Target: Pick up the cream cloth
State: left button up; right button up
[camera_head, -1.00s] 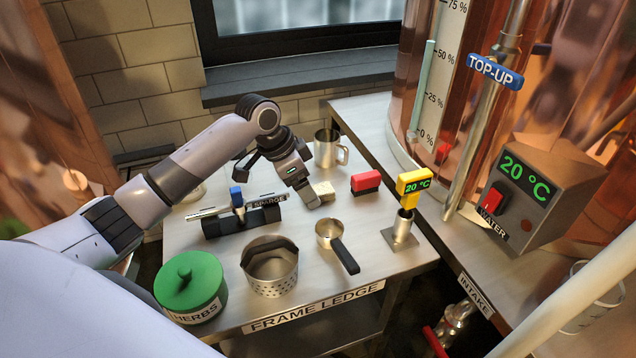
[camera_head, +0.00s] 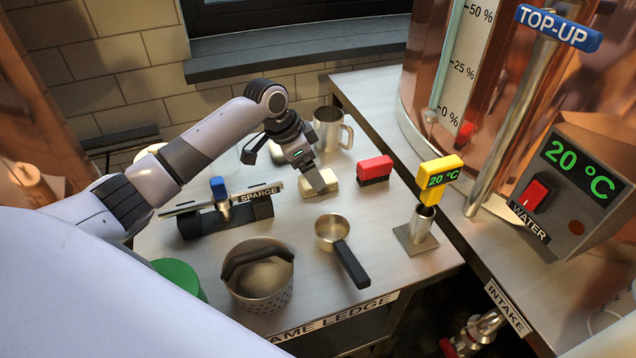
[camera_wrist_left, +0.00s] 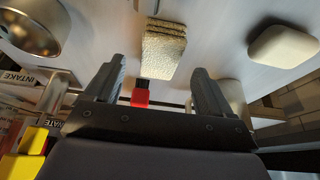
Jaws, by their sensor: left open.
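The cream cloth (camera_head: 309,190) is a small folded, textured pad lying on the steel table in the head view. It also shows in the left wrist view (camera_wrist_left: 163,50), top centre, with its folded layers visible. My left gripper (camera_head: 301,168) is over the cloth in the head view, and one finger hides part of it. In the left wrist view the two fingers (camera_wrist_left: 157,85) are spread apart with nothing between them, and the cloth lies beyond their gap. Whether a finger touches the cloth cannot be told. My right gripper is not in view.
A red brush (camera_head: 375,170) and a yellow thermometer (camera_head: 440,172) stand right of the cloth. A steel mug (camera_head: 329,130) is behind it. A small pan (camera_head: 333,233), a perforated pot (camera_head: 258,280) and the sparge rack (camera_head: 258,207) are nearer. A pale rounded object (camera_wrist_left: 284,45) lies beside it.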

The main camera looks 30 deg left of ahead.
pick_arm(q)
jog(key=x, duration=0.3)
jog(key=shift+w+d+f, duration=0.1)
jog(key=shift+f, duration=0.1)
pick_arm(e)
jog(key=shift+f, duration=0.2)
pick_arm(q)
jog(key=shift+c, duration=0.3)
jog(key=c, duration=1.1)
jog(key=shift+r, duration=0.1)
jog(key=shift+r, duration=0.55)
notch_tip(320, 180, up, 19)
jog(key=shift+f+p, duration=0.1)
jog(key=shift+p, duration=0.85)
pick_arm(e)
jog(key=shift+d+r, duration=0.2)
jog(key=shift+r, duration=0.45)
